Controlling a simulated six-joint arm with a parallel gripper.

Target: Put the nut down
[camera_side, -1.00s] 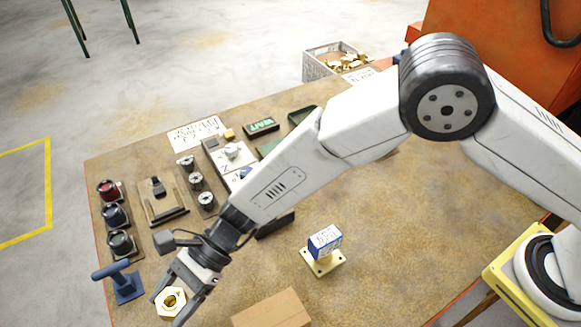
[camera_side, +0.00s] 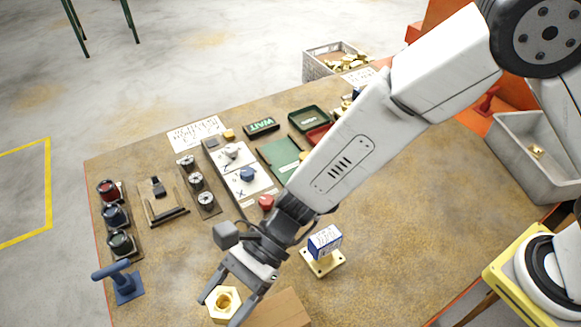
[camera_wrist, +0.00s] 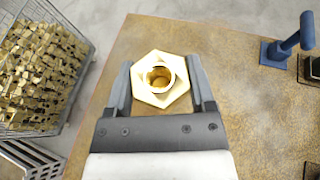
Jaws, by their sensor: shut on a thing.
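The brass nut (camera_side: 223,304) is a hexagonal piece with a round threaded hole. In the side view it sits between the fingers of my gripper (camera_side: 225,311), near the table's front edge. The wrist view shows the nut (camera_wrist: 160,79) face-on, with the fingers of my gripper (camera_wrist: 160,90) pressed against its left and right sides. The gripper is shut on it. I cannot tell how high the nut is above the table (camera_side: 165,285).
A cardboard box (camera_side: 280,309) stands right beside the gripper. A small blue-and-white block on a yellow base (camera_side: 322,255) is behind it. A blue handle fixture (camera_side: 122,284) stands to the left. A wire bin of brass pieces (camera_wrist: 42,70) shows in the wrist view.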

